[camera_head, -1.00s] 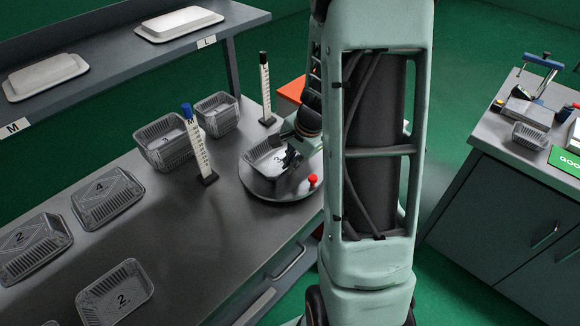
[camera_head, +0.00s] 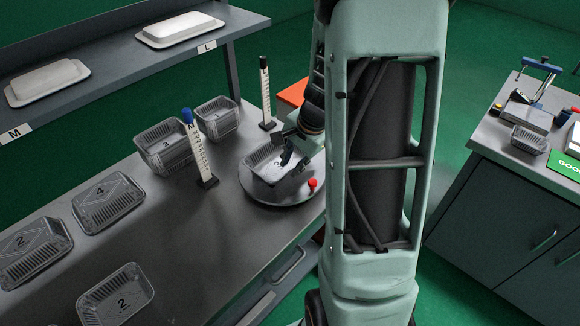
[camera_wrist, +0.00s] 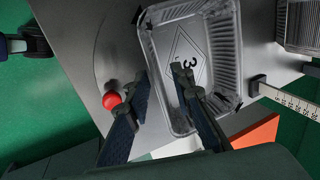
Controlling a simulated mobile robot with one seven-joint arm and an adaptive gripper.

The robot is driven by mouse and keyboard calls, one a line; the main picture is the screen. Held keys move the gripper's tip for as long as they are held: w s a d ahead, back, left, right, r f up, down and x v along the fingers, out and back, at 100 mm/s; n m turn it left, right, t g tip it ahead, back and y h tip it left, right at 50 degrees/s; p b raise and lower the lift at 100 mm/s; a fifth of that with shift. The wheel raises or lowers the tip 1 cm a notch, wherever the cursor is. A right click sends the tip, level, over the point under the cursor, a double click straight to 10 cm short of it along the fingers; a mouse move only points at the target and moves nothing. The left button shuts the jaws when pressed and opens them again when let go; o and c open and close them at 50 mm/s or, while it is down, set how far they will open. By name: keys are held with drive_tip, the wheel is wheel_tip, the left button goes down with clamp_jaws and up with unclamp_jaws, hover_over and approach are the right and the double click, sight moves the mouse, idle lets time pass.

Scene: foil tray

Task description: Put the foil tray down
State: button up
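The foil tray (camera_head: 262,166), a clear ribbed tray marked 3, sits on the round grey plate (camera_head: 250,187) at the bench's right edge. It also shows in the wrist view (camera_wrist: 205,22), upright, with its label facing up. My gripper (camera_head: 287,158) is at the tray's side. In the wrist view my gripper (camera_wrist: 160,75) has its fingers apart, one outside the tray's near wall and one over the inside, with a gap between them. The tray's underside is hidden.
A red knob (camera_head: 313,183) stands on the plate's rim, close to my left finger in the wrist view. Two marked posts (camera_head: 200,155) (camera_head: 265,95) and several other foil trays (camera_head: 165,147) stand left and behind. A shelf (camera_head: 110,65) overhangs the bench's back.

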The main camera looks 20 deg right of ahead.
drive_tip(key=p+v, duration=0.1)
drive_tip(key=v, duration=0.8)
drive_tip(key=shift+r, duration=0.3)
drive_tip(key=shift+s, duration=0.1)
